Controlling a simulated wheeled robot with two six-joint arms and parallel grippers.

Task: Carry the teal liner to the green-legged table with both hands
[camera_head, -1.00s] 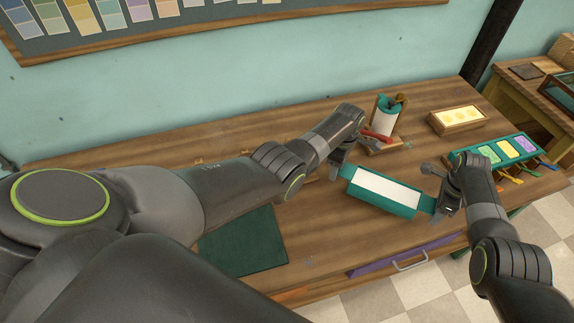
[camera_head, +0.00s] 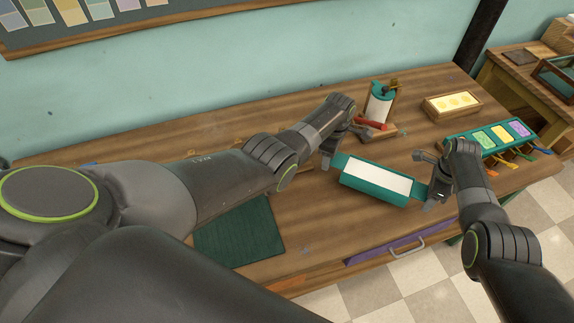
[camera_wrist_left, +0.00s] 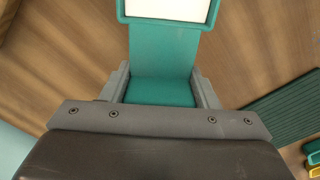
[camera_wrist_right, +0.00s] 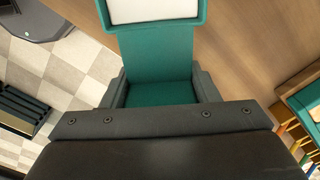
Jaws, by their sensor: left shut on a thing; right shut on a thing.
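The teal liner (camera_head: 366,190) is a long tray with a white inside and a flat teal tab at each end. It is between my two grippers, over the front part of the wooden table; I cannot tell how far above the top it is. My left gripper (camera_head: 332,156) is shut on its left tab, which fills the jaws in the left wrist view (camera_wrist_left: 162,85). My right gripper (camera_head: 430,190) is shut on its right tab, also between the jaws in the right wrist view (camera_wrist_right: 160,88).
A dark green mat (camera_head: 240,232) lies left of the liner. A teal roll stand (camera_head: 380,103), a wooden box with yellow discs (camera_head: 452,105) and a teal rack with coloured pads (camera_head: 490,140) stand behind and right. Another wooden table (camera_head: 520,75) is at far right.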

